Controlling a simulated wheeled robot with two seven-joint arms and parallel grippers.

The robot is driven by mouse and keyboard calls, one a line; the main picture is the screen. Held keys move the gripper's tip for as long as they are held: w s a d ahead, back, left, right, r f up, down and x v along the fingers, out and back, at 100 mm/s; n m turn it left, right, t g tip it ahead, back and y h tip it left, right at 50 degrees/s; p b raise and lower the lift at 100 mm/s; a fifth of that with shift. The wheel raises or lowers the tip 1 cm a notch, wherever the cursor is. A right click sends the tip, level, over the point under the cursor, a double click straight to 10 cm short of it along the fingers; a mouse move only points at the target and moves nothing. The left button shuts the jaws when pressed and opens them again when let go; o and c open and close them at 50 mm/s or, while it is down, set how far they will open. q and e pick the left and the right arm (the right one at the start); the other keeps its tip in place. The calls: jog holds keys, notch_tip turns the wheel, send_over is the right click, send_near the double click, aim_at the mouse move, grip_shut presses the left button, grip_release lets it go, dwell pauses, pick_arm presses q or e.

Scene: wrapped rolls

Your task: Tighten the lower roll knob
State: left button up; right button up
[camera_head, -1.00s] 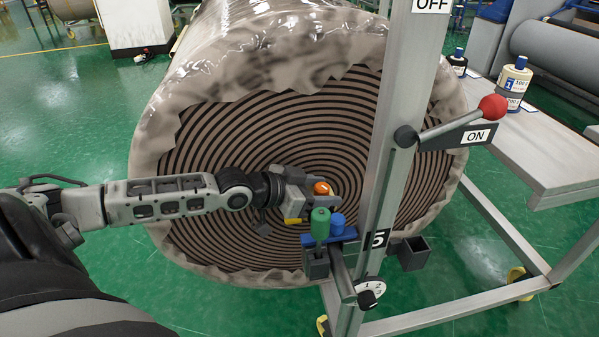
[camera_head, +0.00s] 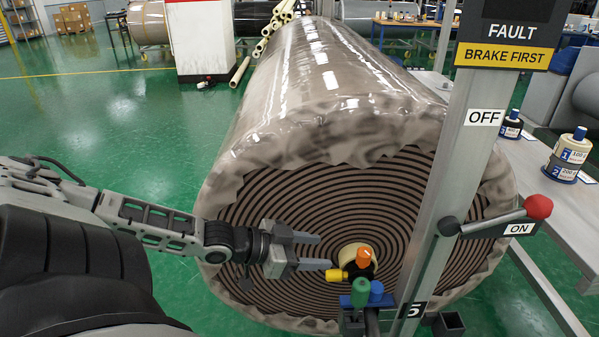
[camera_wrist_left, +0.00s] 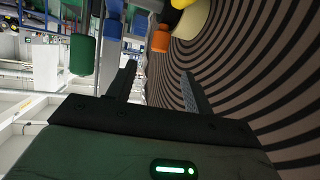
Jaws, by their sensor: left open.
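In the head view an orange knob (camera_head: 363,257) sits above a yellow knob (camera_head: 337,275) on the pale hub at the centre of the roll's end face (camera_head: 285,195). In the left wrist view the orange knob (camera_wrist_left: 161,38) lies beyond the open fingers (camera_wrist_left: 158,72), with part of the yellow knob (camera_wrist_left: 183,3) at the top edge.
A grey post (camera_head: 450,190) stands right of the knobs, carrying OFF and ON labels and a red-ended lever (camera_head: 538,207) beside ON. A "FAULT, BRAKE FIRST" sign (camera_head: 505,45) tops it. A bench (camera_head: 560,210) with bottles is at right. Green floor at left is open.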

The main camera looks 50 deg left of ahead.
pick_arm(q)
jog(key=shift+p+v, duration=0.85)
jog(key=shift+v, duration=0.6)
